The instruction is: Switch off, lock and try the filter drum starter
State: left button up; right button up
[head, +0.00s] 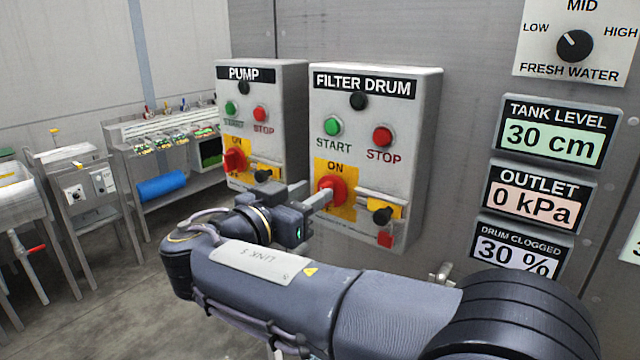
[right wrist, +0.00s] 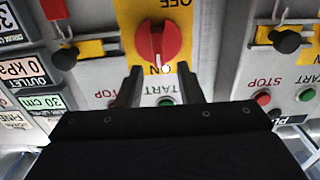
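The grey FILTER DRUM starter box (head: 425,110) hangs on the wall, with a dark lamp (head: 359,100), a green START button (head: 333,126) and a red STOP button (head: 382,137). Its red rotary switch (head: 331,190) sits on a yellow plate; in the right wrist view the switch (right wrist: 158,43) has its white mark at ON. Right of it is a yellow hasp with a black knob (head: 382,215), and a red piece (head: 385,239) below. My right gripper (right wrist: 158,75) is open, fingers apart, just in front of the switch with nothing visible between them. My left gripper is out of view.
A similar PUMP starter box (head: 290,110) stands close on the left. Display panels (head: 541,195) hang to the right, reading 30 cm, 0 kPa and 30 %. A pipe fitting (head: 442,272) protrudes below. Steel benches (head: 135,150) stand far left with clear floor before them.

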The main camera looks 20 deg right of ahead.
aim_at(321, 188)
jog(key=shift+x, duration=1.55)
grip_shut()
